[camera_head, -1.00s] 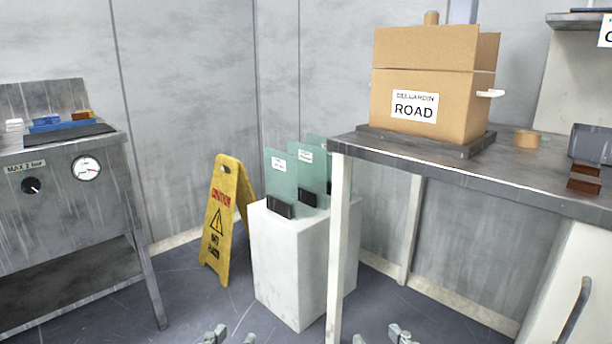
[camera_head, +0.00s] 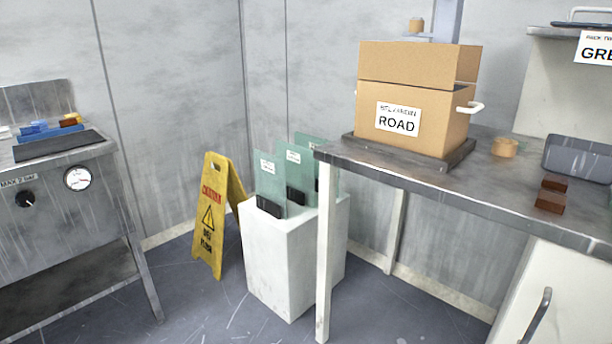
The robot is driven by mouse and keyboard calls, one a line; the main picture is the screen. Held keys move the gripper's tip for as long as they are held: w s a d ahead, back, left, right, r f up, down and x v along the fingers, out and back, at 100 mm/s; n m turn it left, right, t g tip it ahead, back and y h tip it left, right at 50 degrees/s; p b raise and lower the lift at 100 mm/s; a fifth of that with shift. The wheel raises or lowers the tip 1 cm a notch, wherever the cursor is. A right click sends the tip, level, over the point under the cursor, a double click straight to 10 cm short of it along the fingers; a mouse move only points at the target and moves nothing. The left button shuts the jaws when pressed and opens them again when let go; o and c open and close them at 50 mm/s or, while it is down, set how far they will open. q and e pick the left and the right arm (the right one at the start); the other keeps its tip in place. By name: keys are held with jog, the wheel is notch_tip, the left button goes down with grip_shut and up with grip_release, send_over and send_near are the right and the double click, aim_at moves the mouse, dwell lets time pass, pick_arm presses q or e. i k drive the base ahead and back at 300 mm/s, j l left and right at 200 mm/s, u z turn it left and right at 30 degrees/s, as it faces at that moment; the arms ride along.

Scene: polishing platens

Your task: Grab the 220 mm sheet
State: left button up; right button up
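Several greenish translucent sheets stand upright in dark holders on a white pedestal (camera_head: 283,270) in the middle of the view. The front sheet (camera_head: 268,178) and the one behind it, the second sheet (camera_head: 294,170), each bear a small white label. A third sheet (camera_head: 311,140) is partly hidden by the table's corner. The label print is too small to read, so I cannot tell which sheet is 220 mm. Neither of my grippers shows in the view.
A yellow caution sign (camera_head: 213,220) stands on the floor left of the pedestal. A metal table (camera_head: 400,180) with a cardboard box (camera_head: 415,105) overhangs its right side. A metal bench (camera_head: 60,200) with a gauge stands at the left. Floor before the pedestal is clear.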

aim_at(300, 162)
jog(key=i+j+z, duration=0.1)
jog(key=z, duration=0.3)
jog(key=i+j+z, duration=0.15)
jog(key=z, duration=0.25)
jog(key=i+j+z, duration=0.1)
jog(key=z, duration=0.3)
jog(key=i+j+z, duration=0.15)
jog(key=j, duration=0.2)
jog(key=i+j+z, duration=0.1)
jog(key=j, duration=0.3)
jog(key=i+j+z, duration=0.15)
jog(key=j, duration=0.25)
jog(key=k, duration=0.05)
